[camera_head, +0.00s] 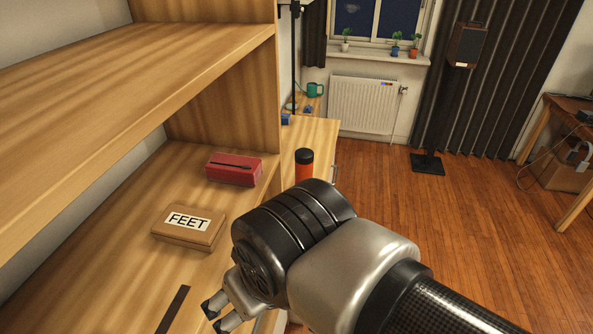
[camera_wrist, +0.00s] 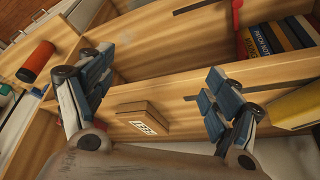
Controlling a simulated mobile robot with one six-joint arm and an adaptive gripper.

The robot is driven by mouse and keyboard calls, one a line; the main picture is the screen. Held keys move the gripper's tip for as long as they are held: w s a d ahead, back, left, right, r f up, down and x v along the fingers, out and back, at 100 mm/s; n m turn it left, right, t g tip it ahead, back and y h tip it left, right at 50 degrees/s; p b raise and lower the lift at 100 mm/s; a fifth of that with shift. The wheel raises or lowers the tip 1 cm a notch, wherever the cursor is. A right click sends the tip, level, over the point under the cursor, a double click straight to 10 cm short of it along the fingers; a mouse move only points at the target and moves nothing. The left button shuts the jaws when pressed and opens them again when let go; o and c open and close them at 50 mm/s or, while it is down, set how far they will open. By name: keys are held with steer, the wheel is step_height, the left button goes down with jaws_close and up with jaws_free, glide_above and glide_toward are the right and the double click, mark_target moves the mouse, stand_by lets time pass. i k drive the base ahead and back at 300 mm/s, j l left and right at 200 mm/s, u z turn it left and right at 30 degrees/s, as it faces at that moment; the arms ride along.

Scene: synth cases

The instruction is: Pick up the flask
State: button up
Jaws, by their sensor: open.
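The flask (camera_head: 304,165) is an orange cylinder with a black cap. It stands upright in the head view beyond the shelf's right end, by a wooden cabinet top; my arm hides its lower part. In the wrist view the flask (camera_wrist: 38,62) is at the upper left, outside the fingers. My gripper (camera_head: 214,316) is at the bottom of the head view, over the near part of the shelf and well short of the flask. In the wrist view my gripper (camera_wrist: 159,65) has its fingers wide apart, with nothing between the pads.
On the shelf board (camera_head: 110,255) lie a brown box labelled FEET (camera_head: 190,240), a red case (camera_head: 234,170) and a dark strip (camera_head: 173,310). An upper shelf board (camera_head: 120,90) overhangs the left. A green mug (camera_head: 314,89) stands at the back.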

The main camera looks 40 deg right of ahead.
mark_target(303, 172)
steer(key=i+l+z, duration=0.1)
steer(key=z, duration=0.3)
steer(key=i+l+z, duration=0.1)
steer(key=z, duration=0.35)
steer(key=i+l+z, duration=0.1)
steer(key=z, duration=0.3)
steer(key=i+l+z, duration=0.15)
steer(key=z, duration=0.25)
steer(key=i+l, duration=0.1)
steer(key=i, duration=0.8)
